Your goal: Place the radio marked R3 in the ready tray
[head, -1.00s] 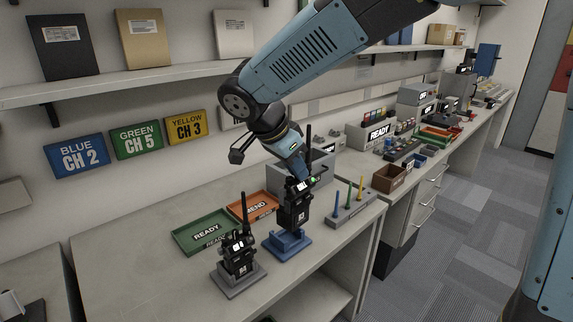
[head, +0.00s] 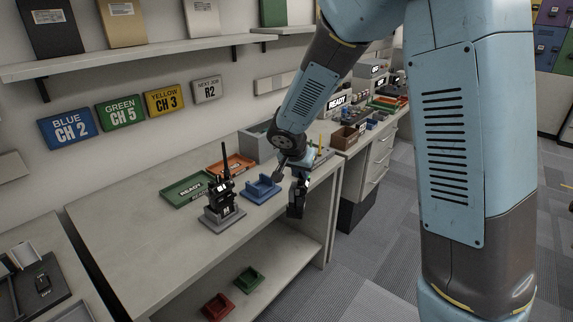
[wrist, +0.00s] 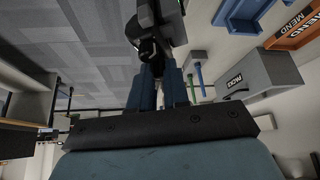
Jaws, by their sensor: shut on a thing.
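My gripper (head: 299,177) is shut on a black radio (head: 296,204), which hangs in the air in front of the bench edge; the radio also shows at the top of the wrist view (wrist: 160,22), beyond the fingers. Its marking cannot be read. The blue stand (head: 262,190) on the bench is empty, to the left of my gripper. A second black radio (head: 222,196) stands upright in a grey stand (head: 224,220); its marking is too small to read. The green READY tray (head: 187,192) lies behind that radio and looks empty.
The orange MEND tray (head: 233,163) lies beside the green tray, with a grey box (head: 256,143) behind. Red (head: 217,306) and green (head: 249,279) trays sit on the lower shelf. A "NEXT JOB R2" sign (head: 207,89) hangs on the wall. The bench front left is clear.

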